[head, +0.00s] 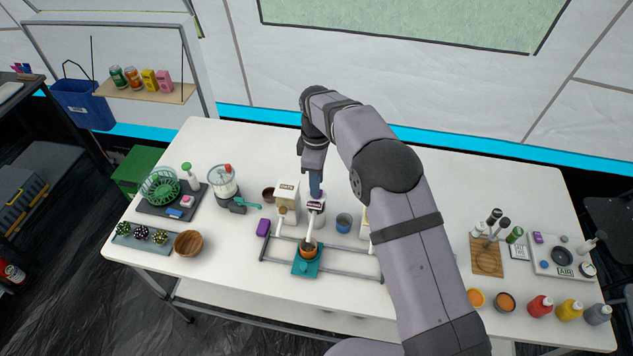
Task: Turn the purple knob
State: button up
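My gripper (316,190) points straight down near the middle of the white table, over a small white device (315,218). A purple part (316,204) shows at the device's top, directly below my fingertips. It looks like the purple knob, but it is small and partly covered by the gripper. I cannot tell whether the fingers touch it, or whether they are open or shut.
A teal stand with an orange-brown cup (308,252) is in front of the device. A cream box (287,200) stands close on the left and a blue cup (344,222) on the right. A wooden bowl (188,243) sits farther left. My arm hides part of the table's right half.

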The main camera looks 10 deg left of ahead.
jog(key=shift+f, duration=1.05)
grip_shut()
jog(key=shift+m, duration=0.4)
jog(key=m, duration=0.3)
jog(key=shift+m, duration=0.3)
jog(key=m+b, duration=0.1)
jog(key=m, duration=0.3)
jog(key=shift+m, duration=0.3)
jog(key=m, duration=0.8)
jog(key=shift+r+m, duration=0.1)
jog(key=shift+m, duration=0.2)
